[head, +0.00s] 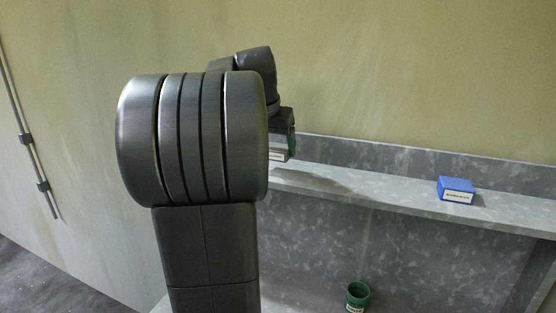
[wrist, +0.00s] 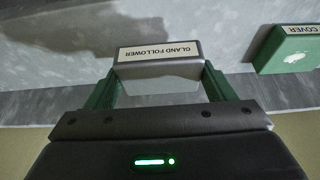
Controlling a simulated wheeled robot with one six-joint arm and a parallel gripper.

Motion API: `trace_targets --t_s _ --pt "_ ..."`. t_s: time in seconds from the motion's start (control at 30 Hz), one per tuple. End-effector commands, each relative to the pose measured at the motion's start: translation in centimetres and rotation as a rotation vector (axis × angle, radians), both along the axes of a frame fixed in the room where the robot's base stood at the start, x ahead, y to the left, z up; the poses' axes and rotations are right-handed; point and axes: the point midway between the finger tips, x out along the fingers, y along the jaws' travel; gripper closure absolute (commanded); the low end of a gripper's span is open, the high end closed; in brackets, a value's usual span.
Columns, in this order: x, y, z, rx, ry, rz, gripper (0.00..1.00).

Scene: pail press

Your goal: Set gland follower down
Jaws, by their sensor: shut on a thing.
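The gland follower (wrist: 160,70) is a grey block with a white label reading GLAND FOLLOWER, upside down in the wrist view. My gripper (wrist: 160,80) is shut on it, with one green finger on each side. In the head view the held block (head: 278,156) shows in part behind my arm, with a green finger beside it. It appears to be above the grey mottled shelf (head: 400,188), where a shadow falls. Whether it touches the shelf is hard to tell.
A green box labelled COVER (wrist: 290,48) stands to the right in the wrist view. A blue labelled box (head: 456,188) sits on the shelf at right. A green pail (head: 356,296) stands lower down. The shelf between my gripper and the blue box looks clear.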

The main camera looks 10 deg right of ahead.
Motion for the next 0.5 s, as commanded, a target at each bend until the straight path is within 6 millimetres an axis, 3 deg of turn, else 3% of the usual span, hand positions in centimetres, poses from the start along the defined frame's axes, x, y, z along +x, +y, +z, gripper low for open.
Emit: trace_targets --t_s 0.23,0.5 --pt "-0.1 0.0 -3.3 -0.001 0.002 0.001 0.58" --pt "0.0 0.0 -3.9 0.000 -0.001 0.000 0.58"
